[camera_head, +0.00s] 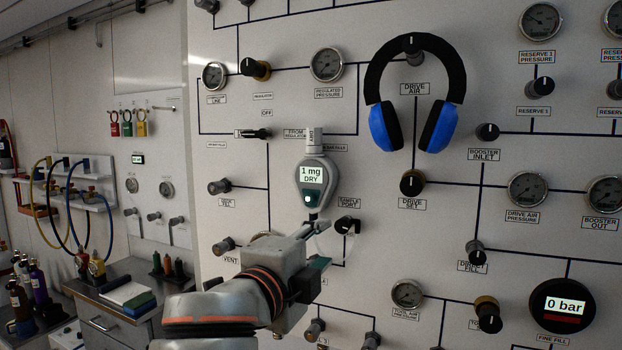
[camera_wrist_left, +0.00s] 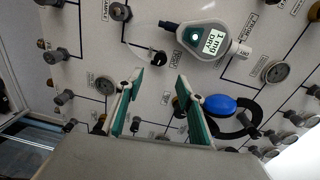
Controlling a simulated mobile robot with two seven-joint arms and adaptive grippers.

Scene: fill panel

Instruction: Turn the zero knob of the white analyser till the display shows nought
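The analyser (camera_head: 326,176) is a pale grey-white handheld unit on the panel, with a lit display (camera_head: 312,175) reading "1 mg DRY". A dark round part with a bright centre (camera_head: 309,199), perhaps the zero knob, sits below the display. The analyser (camera_wrist_left: 216,38) also shows at the top of the left wrist view, tilted, its round part (camera_wrist_left: 194,37) beside the display. My left gripper (camera_head: 314,245) is just below the analyser in the head view. In the left wrist view its green-padded fingers (camera_wrist_left: 161,82) are apart with nothing between them. My right gripper is out of view.
Blue and black headphones (camera_head: 440,127) hang right of the analyser. The sample port knob (camera_head: 347,226) is close to my left gripper. Gauges and knobs cover the panel, including a round "0 bar" display (camera_head: 566,304). A bench with bottles (camera_head: 120,290) stands at the left.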

